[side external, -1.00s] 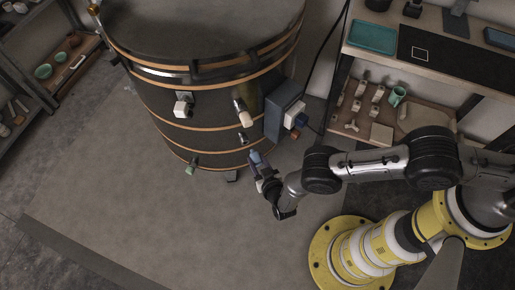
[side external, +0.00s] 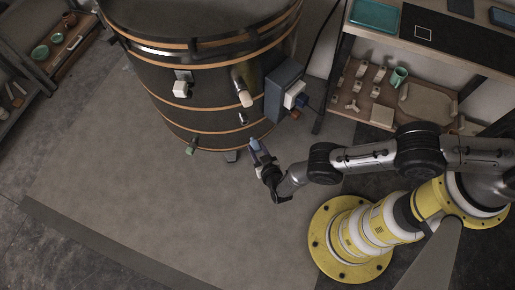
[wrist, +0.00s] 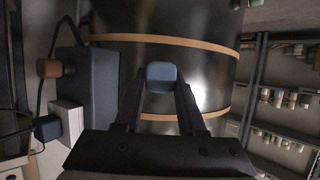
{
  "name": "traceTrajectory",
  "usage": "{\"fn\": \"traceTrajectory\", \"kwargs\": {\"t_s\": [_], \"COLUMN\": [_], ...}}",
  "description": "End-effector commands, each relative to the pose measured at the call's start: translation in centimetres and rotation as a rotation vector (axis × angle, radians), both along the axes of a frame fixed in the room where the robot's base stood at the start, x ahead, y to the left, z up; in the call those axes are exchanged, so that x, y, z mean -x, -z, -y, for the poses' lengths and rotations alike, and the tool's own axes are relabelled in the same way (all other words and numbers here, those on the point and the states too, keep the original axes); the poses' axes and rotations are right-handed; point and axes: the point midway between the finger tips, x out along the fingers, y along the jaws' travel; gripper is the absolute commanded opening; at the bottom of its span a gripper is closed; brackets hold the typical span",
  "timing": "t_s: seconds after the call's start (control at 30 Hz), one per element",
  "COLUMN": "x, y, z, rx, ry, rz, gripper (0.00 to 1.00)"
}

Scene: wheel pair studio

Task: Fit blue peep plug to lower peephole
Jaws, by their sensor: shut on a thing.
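The blue peep plug (side external: 256,146) is a small rounded block. My gripper (side external: 259,156) is shut on it and holds it in the air in front of the lower right part of the dark drum-shaped kiln (side external: 165,75). In the wrist view, the plug (wrist: 161,73) sits between my two fingertips (wrist: 160,88), with the kiln wall (wrist: 195,70) and its orange-brown bands behind. A cream plug (side external: 245,97) sticks out of the kiln wall, with a small light fitting (side external: 243,118) below it. I cannot make out the lower peephole's opening.
A grey-blue box (side external: 284,88) is fixed to the kiln's right side, with a white block (side external: 293,95) on it. A white block (side external: 181,89) and a green piece (side external: 192,147) stick out from the kiln. A shelf unit (side external: 440,50) stands right. The floor (side external: 150,210) in front is clear.

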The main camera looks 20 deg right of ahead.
Motion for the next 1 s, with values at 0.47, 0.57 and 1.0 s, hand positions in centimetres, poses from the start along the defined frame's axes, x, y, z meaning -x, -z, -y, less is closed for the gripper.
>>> {"fn": "traceTrajectory", "kwargs": {"t_s": [0.47,0.57,1.0], "x": [-4.4,-4.8,-5.2], "y": [0.0,0.0,0.0], "z": [0.2,0.3,0.3], "rx": [-0.001,0.0,0.001], "ry": [0.0,0.001,0.0], "rz": [0.001,0.0,0.001], "gripper": [0.0,0.0,0.3]}}
